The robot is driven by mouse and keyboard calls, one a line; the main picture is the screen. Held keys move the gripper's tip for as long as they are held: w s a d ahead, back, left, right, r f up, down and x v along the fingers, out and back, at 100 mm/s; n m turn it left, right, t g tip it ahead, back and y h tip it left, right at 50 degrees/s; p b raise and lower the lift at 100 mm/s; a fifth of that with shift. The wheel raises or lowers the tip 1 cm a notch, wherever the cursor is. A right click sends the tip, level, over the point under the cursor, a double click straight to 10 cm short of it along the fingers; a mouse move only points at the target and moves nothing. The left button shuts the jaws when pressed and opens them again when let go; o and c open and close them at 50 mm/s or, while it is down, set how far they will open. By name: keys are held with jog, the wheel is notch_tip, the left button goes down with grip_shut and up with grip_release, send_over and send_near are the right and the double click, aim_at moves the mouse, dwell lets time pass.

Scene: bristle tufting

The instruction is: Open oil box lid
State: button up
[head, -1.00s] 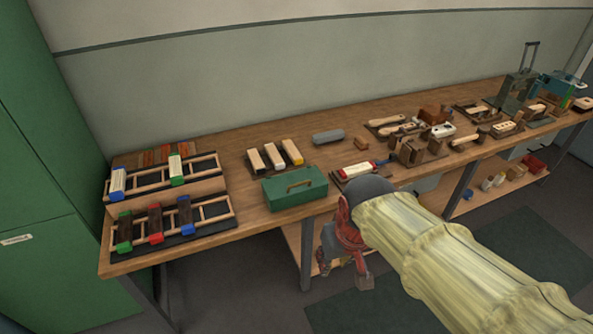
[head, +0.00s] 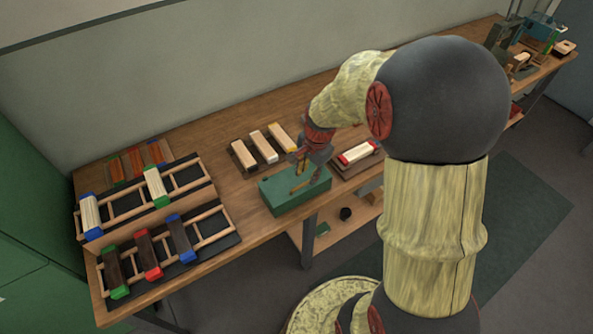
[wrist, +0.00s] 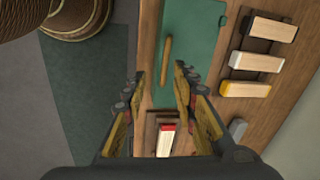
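The oil box (head: 283,203) is a green box near the front edge of the bench, and its lid looks closed. A wooden bar handle (head: 302,184) lies along the top of the lid. My gripper (head: 304,171) is over the right part of the box. In the wrist view my gripper (wrist: 161,76) is open and empty, its two fingers apart. The handle (wrist: 166,62) appears between and just beyond the fingertips, on the green lid (wrist: 202,45). I cannot tell how far above the handle the fingertips are.
Three wooden blocks (head: 263,147) lie behind the box. A red-ended block (head: 357,152) sits on a tray right of my gripper. Racks with colored-end blocks (head: 150,252) stand at left. The bench's front edge (head: 240,240) is close to the box.

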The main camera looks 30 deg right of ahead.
aim_at(304, 184)
jog(key=shift+m, duration=0.9)
jog(key=f, duration=0.2)
jog(key=w+f+b, duration=0.1)
jog(key=f, duration=0.2)
jog(key=w+f+b, duration=0.1)
jog(key=f, duration=0.1)
jog(key=shift+d+f, duration=0.1)
jog(key=shift+f, duration=0.05)
jog(key=shift+c, duration=1.3)
jog(key=c, duration=0.4)
grip_shut()
